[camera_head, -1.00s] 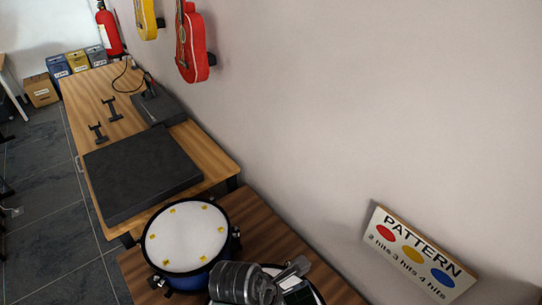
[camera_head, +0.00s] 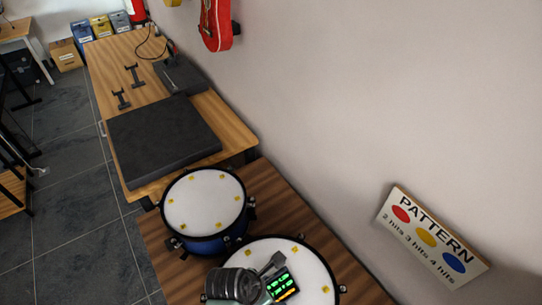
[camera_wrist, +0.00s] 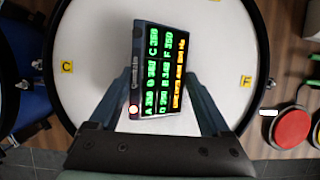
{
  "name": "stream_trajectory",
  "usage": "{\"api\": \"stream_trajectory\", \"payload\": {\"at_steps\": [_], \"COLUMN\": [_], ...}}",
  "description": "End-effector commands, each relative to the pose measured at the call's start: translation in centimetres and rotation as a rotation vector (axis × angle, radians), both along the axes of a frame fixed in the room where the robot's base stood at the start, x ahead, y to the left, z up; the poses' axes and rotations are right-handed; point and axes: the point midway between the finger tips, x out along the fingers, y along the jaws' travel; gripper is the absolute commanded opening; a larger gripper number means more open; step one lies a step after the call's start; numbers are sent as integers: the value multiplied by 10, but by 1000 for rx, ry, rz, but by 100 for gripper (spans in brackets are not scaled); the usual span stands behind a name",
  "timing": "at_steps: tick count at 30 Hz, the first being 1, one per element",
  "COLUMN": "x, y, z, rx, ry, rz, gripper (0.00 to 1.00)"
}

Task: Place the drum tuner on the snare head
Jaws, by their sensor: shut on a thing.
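The drum tuner (camera_wrist: 160,72) is a dark box with a lit green and orange screen and a glowing red light. It also shows in the head view (camera_head: 284,286). My gripper (camera_wrist: 162,80) is shut on it, one finger along each side. It is over the white head of the nearer drum (camera_head: 312,268), which I take for the snare. This head has yellow lettered tags around its edge and fills the middle of the wrist view (camera_wrist: 215,60). I cannot tell whether the tuner touches the head.
A second, blue drum (camera_head: 204,203) with a white head stands close by at the upper left, on the same wooden table (camera_head: 172,262). The wall with a pattern sign (camera_head: 432,236) bounds the right side.

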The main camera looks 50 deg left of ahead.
Motion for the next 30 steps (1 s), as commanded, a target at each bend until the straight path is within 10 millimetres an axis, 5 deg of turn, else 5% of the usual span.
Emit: {"api": "stream_trajectory", "payload": {"at_steps": [10, 11, 13, 23, 30], "x": [1, 0, 0, 0, -14], "y": [0, 0, 0, 0, 2], "z": [-3, -3, -3, 2, 35], "rx": [0, 0, 0, 1, 3], "ry": [-1, -1, -1, -1, -2], "rz": [-1, -1, -1, -1, 1], "gripper": [19, 85, 98, 100, 100]}}
